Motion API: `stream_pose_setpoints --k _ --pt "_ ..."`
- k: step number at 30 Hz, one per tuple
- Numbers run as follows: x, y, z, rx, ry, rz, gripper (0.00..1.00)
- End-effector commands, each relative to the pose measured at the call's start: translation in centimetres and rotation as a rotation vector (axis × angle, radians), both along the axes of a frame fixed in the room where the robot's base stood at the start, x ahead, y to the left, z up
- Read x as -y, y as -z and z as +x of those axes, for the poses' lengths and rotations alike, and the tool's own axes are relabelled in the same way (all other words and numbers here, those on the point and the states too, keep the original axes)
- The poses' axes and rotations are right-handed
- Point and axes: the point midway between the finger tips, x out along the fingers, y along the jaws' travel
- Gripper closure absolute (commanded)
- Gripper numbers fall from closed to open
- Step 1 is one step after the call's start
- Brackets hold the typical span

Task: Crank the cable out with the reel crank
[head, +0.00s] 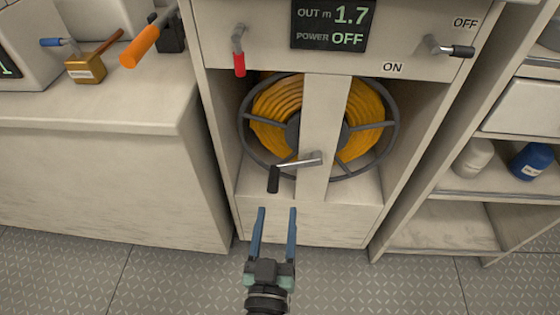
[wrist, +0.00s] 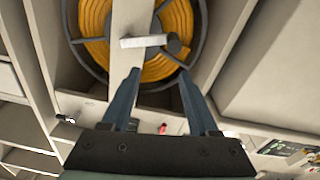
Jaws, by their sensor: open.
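The cable reel (head: 372,125) sits in the cabinet's open bay, wound with yellow-orange cable. It also shows at the top of the wrist view (wrist: 95,20). The reel crank (head: 300,163) has a grey metal arm on the upright board in front of the reel; its black handle (head: 273,179) hangs at the arm's left end. In the wrist view the crank arm (wrist: 142,41) lies just beyond my fingertips. My gripper (head: 276,210) is open and empty, below and in front of the handle, apart from it. A display (head: 333,22) reads OUT m 1.7 and POWER OFF.
A red-handled lever (head: 239,62) and a black-handled switch lever (head: 450,48), between ON and OFF labels, stick out above the bay. A worktop (head: 100,108) with tools stands left. Shelves (head: 470,187) with containers stand right. The patterned floor is clear.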

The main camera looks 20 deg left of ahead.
Motion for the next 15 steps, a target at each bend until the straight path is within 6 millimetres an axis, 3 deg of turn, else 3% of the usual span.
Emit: stream_pose_setpoints --k 3,6,11,15 --pt "-0.8 1.7 -2.3 -0.043 -0.028 -0.008 0.39" --pt "-1.1 2.4 -2.6 -0.049 -0.035 -0.010 0.39" --pt "-1.6 2.5 -0.8 -0.044 -0.034 -0.011 0.39" --pt "-2.3 2.6 1.8 -0.044 -0.035 -0.010 0.39"
